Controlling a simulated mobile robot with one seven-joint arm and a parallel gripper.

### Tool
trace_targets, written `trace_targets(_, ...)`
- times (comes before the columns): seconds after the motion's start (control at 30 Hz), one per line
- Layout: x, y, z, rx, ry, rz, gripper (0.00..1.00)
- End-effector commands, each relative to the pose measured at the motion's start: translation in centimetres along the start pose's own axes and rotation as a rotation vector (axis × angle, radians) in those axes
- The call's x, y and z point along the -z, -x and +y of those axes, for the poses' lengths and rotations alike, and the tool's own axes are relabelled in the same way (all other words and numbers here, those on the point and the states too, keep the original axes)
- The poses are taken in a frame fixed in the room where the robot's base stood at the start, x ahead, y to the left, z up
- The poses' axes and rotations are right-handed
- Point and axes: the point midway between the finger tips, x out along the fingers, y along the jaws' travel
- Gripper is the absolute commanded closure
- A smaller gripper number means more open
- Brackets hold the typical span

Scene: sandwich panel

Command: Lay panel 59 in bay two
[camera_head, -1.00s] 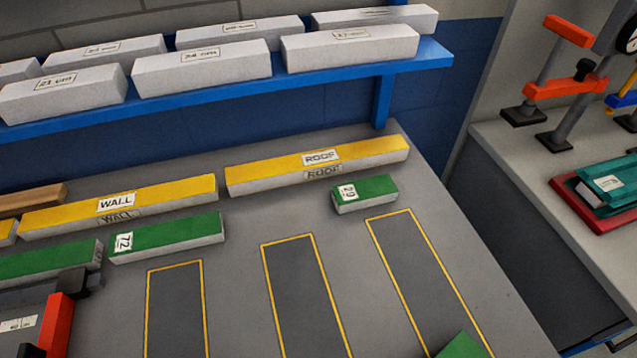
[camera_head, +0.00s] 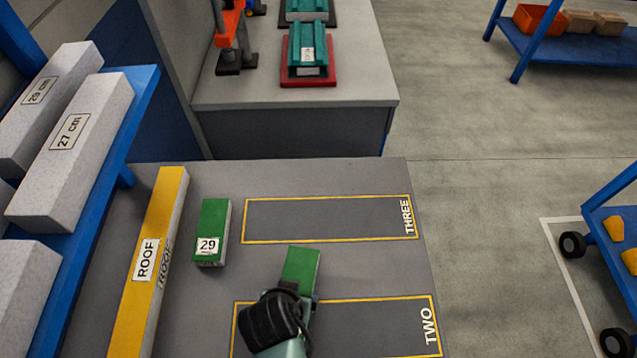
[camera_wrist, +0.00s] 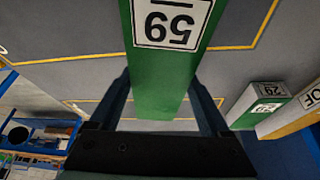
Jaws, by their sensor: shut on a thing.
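Panel 59 is a green bar with a white label reading 59 (camera_wrist: 172,22), upside down in the wrist view. My gripper (camera_wrist: 162,92) is shut on it, one finger along each side. In the head view the panel's green far end (camera_head: 301,266) shows between bays two and three, beyond my gripper (camera_head: 298,292); my wrist hides the rest. Bay two (camera_head: 375,325) is a dark yellow-outlined rectangle marked TWO, partly covered by my wrist. I cannot tell the panel's height above the bench.
Bay three (camera_head: 325,220) is empty. Green panel 29 (camera_head: 211,240) stands left of it, with the yellow ROOF bar (camera_head: 150,265) farther left. Grey blocks lie on a blue shelf (camera_head: 128,120) at the left. A side bench (camera_head: 350,100) holds clamps and a teal part.

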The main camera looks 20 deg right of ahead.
Motion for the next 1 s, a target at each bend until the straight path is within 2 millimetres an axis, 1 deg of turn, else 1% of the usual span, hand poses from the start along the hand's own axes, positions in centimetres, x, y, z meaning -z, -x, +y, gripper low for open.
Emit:
trace_targets(0.03, 0.6, 1.6, 0.7, -0.041, -0.09, -0.002, 0.79)
trace_targets(0.17, 0.6, 2.6, 2.6, -0.153, -0.356, -0.002, 0.79)
trace_targets(0.4, 0.3, 5.3, 6.4, -0.367, -0.872, -0.001, 0.79)
trace_targets(0.5, 0.1, 6.1, 7.7, -0.436, -1.043, -0.001, 0.79)
trace_targets(0.6, -0.2, 6.7, 8.7, -0.485, -1.163, -0.002, 0.79)
trace_targets(0.7, -0.4, 6.9, 9.3, -0.514, -1.238, -0.002, 0.79)
trace_targets(0.83, -0.7, 6.7, 9.5, -0.527, -1.275, -0.001, 0.79)
trace_targets(1.0, -1.1, 5.8, 9.5, -0.527, -1.276, -0.001, 0.79)
